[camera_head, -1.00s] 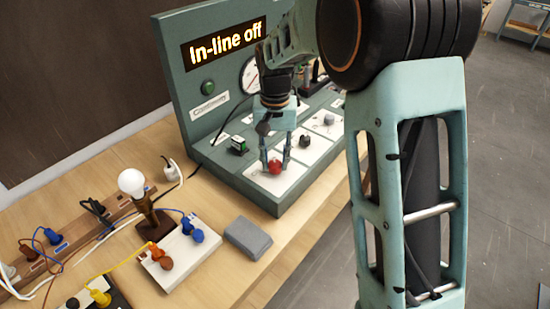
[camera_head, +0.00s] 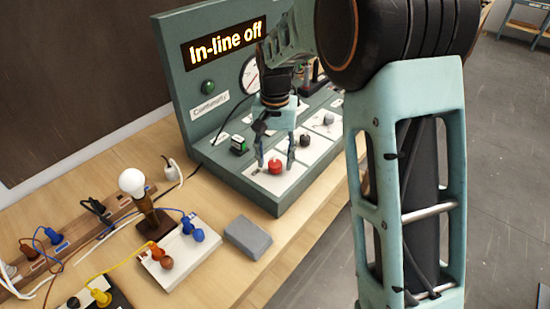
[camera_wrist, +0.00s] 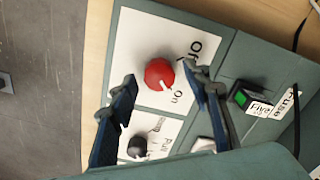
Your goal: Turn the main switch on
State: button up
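The red knob (camera_head: 277,167) sits on a white plate (camera_head: 291,180) at the front of the green panel. My gripper (camera_head: 276,163) is open, pointing down over the knob. In the wrist view its fingertips (camera_wrist: 159,74) are on either side of the knob with a gap to each.
A dark knob (camera_wrist: 136,148) and a green-lit rocker switch (camera_head: 239,145) are close by. The display (camera_head: 225,43) reads "In-line off". A grey block (camera_head: 247,237), a lamp bulb (camera_head: 132,182) and coloured plugs lie on the table to the left.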

aim_at(275, 163)
jog(key=shift+r, duration=0.1)
notch_tip(275, 163, up, 12)
dwell(0.5)
